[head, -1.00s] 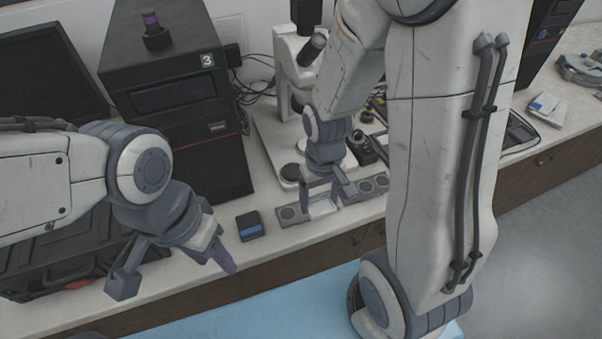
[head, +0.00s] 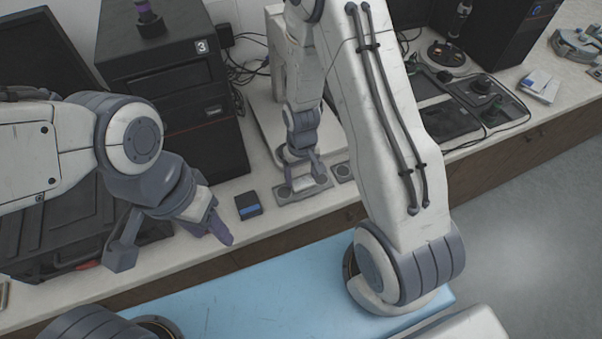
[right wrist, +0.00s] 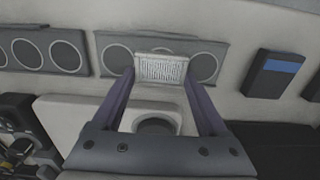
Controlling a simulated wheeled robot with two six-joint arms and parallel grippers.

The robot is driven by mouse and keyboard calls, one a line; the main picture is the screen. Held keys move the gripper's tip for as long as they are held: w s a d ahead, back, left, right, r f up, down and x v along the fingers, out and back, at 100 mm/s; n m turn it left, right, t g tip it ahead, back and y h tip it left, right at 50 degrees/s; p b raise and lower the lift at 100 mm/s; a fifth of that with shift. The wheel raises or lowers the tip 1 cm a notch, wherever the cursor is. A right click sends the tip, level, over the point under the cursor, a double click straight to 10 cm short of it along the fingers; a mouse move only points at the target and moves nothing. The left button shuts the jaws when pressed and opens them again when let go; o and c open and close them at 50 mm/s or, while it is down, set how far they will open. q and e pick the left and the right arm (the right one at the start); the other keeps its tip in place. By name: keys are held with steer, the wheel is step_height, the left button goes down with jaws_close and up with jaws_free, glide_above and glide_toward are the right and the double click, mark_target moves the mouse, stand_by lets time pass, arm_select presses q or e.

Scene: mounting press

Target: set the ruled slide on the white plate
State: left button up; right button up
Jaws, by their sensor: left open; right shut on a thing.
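The ruled slide (right wrist: 160,68), a small white rectangle with a dark ruled field, is between the two fingers of my right gripper (right wrist: 157,78). That gripper is shut on it. In the head view my right gripper (head: 304,172) is low over the grey strip at the bench front, with the slide showing pale between its fingertips. A white plate-like surface with a dark round opening (right wrist: 181,117) lies beyond the strip in the right wrist view; I cannot tell if it is the task's white plate. My left gripper (head: 170,244) is open and empty at the left.
Grey strips with round pads (right wrist: 40,48) lie along the bench front; one is below the slide. A small dark box with a blue label (head: 248,205) stands nearby. A black tower marked 3 (head: 190,120) is behind. A black case (head: 50,225) is at left.

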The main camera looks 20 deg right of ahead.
mark_target(301, 179)
steer(key=shift+f, duration=0.15)
steer(key=o, duration=1.2)
steer(key=shift+o, duration=0.2)
step_height(301, 179, up, 12)
steer(key=b, duration=0.1)
steer(key=s+a+r+n, duration=0.2)
steer(key=s+a+r, duration=0.1)
steer(key=s, duration=0.3)
steer(key=s+a+r+n, duration=0.2)
steer(key=s+a+r, duration=0.2)
steer(key=s+a, duration=0.1)
steer(key=s+a+r+n+y, duration=0.1)
steer(key=s+a+r+n, duration=0.2)
steer(key=s, duration=0.4)
steer(key=shift+s+a+r, duration=0.3)
steer(key=shift+s+a, duration=0.1)
steer(key=shift+a, duration=0.35)
